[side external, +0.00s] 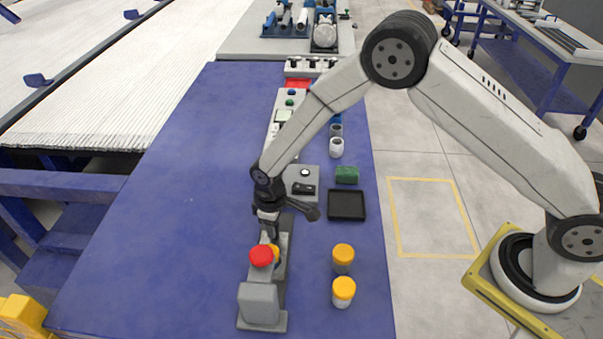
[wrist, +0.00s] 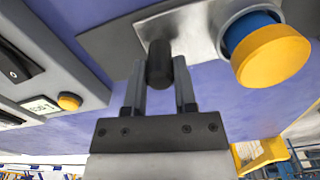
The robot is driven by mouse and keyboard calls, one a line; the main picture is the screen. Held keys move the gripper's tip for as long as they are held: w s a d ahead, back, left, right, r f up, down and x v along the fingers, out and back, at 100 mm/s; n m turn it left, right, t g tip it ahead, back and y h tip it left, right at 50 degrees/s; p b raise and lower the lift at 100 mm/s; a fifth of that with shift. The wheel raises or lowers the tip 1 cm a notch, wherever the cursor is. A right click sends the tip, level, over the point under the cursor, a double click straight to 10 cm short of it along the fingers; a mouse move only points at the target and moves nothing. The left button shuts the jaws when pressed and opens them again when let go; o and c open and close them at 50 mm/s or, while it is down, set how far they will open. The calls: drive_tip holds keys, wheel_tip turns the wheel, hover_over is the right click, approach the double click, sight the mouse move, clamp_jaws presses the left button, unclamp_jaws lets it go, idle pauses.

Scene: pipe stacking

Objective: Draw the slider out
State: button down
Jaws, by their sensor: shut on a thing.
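The slider shows in the wrist view as a light metal plate (wrist: 192,38) with a black upright knob (wrist: 159,62). My gripper (wrist: 160,80) is shut on this knob, one finger on each side. In the side view my gripper (side external: 268,232) points down at the far end of the grey fixture (side external: 281,275), where the arm hides the knob. A yellow-capped blue cylinder (wrist: 268,48) stands beside the plate. In the side view a red cap (side external: 261,256) partly hides a yellow one there. How far the slider is out cannot be told.
A grey block (side external: 259,303) stands at the fixture's near end. Two yellow-capped jars (side external: 343,257) stand to its right. A black tray (side external: 346,205), a green block (side external: 346,175) and a grey control box (side external: 301,180) lie beyond. The blue table (side external: 170,230) is clear on the left.

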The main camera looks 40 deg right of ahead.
drive_tip(key=w+d, duration=0.4)
drive_tip(key=shift+w+d+r, duration=0.1)
drive_tip(key=shift+w, duration=0.1)
drive_tip(key=shift+c, duration=2.1)
unclamp_jaws()
drive_tip(key=shift+d, duration=0.1)
drive_tip(key=shift+r, duration=3.85)
